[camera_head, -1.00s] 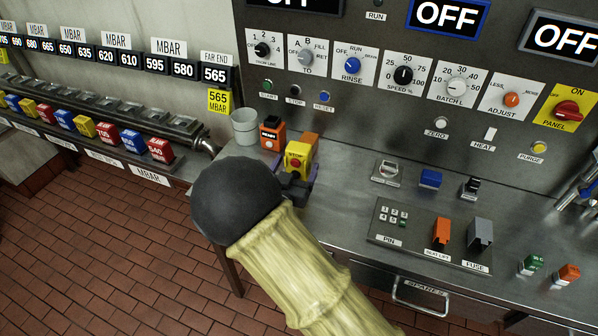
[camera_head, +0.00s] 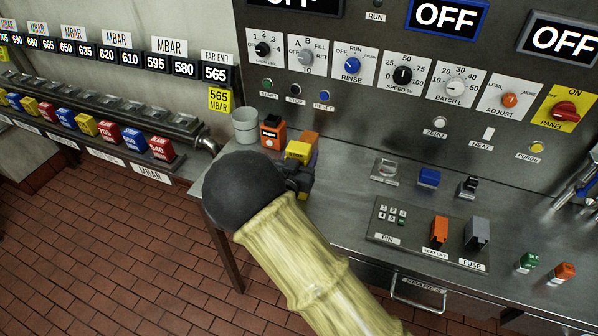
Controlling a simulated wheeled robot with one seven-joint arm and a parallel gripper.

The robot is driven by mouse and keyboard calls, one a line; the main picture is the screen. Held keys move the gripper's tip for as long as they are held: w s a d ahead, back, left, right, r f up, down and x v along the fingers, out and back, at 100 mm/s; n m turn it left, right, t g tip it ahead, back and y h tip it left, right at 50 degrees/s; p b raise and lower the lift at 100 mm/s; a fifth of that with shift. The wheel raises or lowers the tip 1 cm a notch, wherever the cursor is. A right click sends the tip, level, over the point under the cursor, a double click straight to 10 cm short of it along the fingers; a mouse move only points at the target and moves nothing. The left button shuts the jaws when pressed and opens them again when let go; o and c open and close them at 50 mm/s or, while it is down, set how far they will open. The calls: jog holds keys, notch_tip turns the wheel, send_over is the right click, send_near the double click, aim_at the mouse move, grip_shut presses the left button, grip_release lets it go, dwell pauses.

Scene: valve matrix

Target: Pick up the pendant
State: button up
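The pendant looks to be the yellow box (camera_head: 299,150) at the left end of the steel counter. Its top and right edge show; its front face is hidden behind my wrist. My gripper (camera_head: 303,178) is a dark shape at the end of my arm, right in front of the yellow box and overlapping its lower part in the view. Its fingers are mostly hidden, so I cannot tell whether they are open or shut, or whether they touch the box.
An orange and black device (camera_head: 272,132) and a grey cup (camera_head: 245,125) stand left of the yellow box. An orange block (camera_head: 309,139) is behind it. The control panel (camera_head: 340,115) rises at the back.

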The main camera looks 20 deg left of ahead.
jog(key=c, duration=0.6)
jog(key=shift+r, duration=0.1)
jog(key=shift+c, duration=0.2)
notch_tip(320, 180, up, 10)
jog(key=shift+f+b, duration=0.1)
jog(key=shift+b, duration=0.5)
